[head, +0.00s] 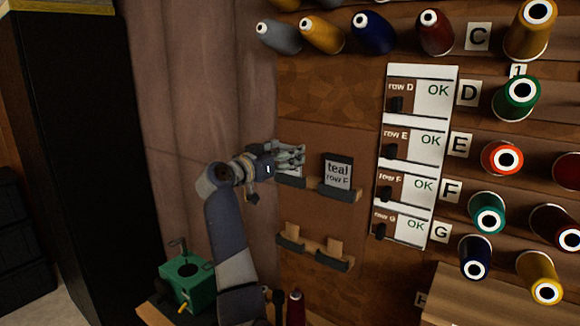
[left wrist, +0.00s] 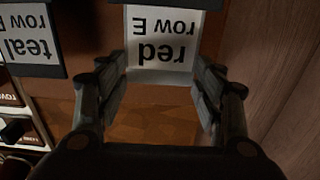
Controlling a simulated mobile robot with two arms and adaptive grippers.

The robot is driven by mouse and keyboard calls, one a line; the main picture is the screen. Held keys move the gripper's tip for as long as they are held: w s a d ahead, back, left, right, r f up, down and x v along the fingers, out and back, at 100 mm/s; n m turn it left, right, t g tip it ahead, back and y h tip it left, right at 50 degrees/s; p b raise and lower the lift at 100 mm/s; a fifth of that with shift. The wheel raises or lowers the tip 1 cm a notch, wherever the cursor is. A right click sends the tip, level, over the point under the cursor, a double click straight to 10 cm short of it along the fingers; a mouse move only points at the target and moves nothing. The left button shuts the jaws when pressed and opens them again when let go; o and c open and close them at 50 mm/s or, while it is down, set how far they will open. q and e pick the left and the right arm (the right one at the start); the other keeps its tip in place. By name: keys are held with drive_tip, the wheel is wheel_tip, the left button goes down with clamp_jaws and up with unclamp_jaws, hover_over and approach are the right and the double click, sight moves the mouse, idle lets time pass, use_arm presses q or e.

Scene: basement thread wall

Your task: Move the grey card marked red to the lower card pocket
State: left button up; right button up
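The card reading "red row E" (left wrist: 163,42) fills the upper middle of the left wrist view, upside down there. In the head view my left gripper (head: 300,156) hides most of this card, at the left of the upper pocket row (head: 318,186). My left gripper (left wrist: 160,80) is open, its fingers apart on either side of the card's near edge; I cannot tell whether they touch it. My right gripper is in neither view.
A card reading "teal row F" (head: 338,173) stands in the upper row, right of my gripper. A white OK chart (head: 433,97) and many thread cones (head: 502,158) are farther right. A green box (head: 188,280) stands at lower left. Bare wall separates the two rows.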

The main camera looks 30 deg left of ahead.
use_arm(q)
wheel_tip(320, 180, up, 5)
drive_tip(key=p, duration=0.3)
idle(0.6)
